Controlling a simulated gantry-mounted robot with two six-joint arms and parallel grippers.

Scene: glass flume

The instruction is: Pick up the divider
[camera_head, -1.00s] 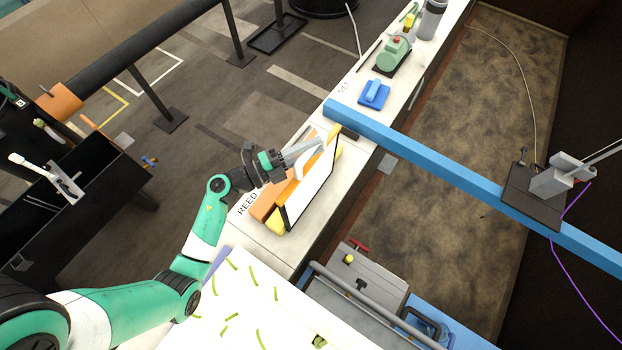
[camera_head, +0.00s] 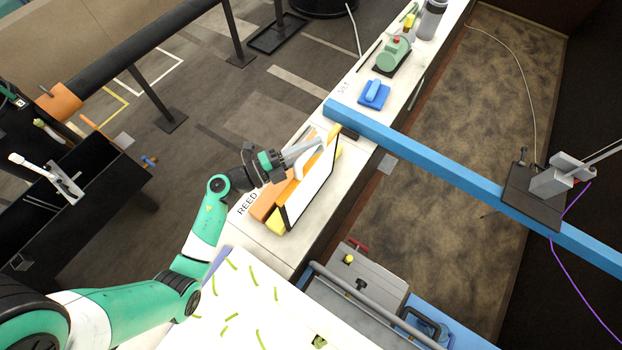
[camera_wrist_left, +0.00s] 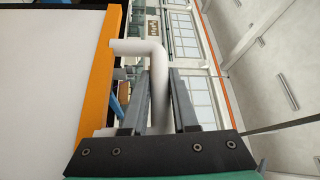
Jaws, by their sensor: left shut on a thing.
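The divider (camera_head: 312,190) is a white panel with a dark edge and an orange back. It stands tilted on the white ledge by the REED label, with yellow pieces at its lower corner and top. My left gripper (camera_head: 312,147) reaches over its back side and is shut on its white handle. In the left wrist view the fingers (camera_wrist_left: 160,85) sit on both sides of the white bent handle (camera_wrist_left: 156,60). The panel and its orange edge (camera_wrist_left: 97,75) fill the left of that view. Whether the divider's bottom touches the ledge is hard to tell. My right gripper is not in view.
A blue beam (camera_head: 430,165) crosses just beyond the divider. A blue block (camera_head: 374,94) and a green pump (camera_head: 394,54) stand farther along the ledge. A grey box (camera_head: 362,280) with a rail is nearer, to the right. A white board (camera_head: 245,300) with green marks lies in front.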

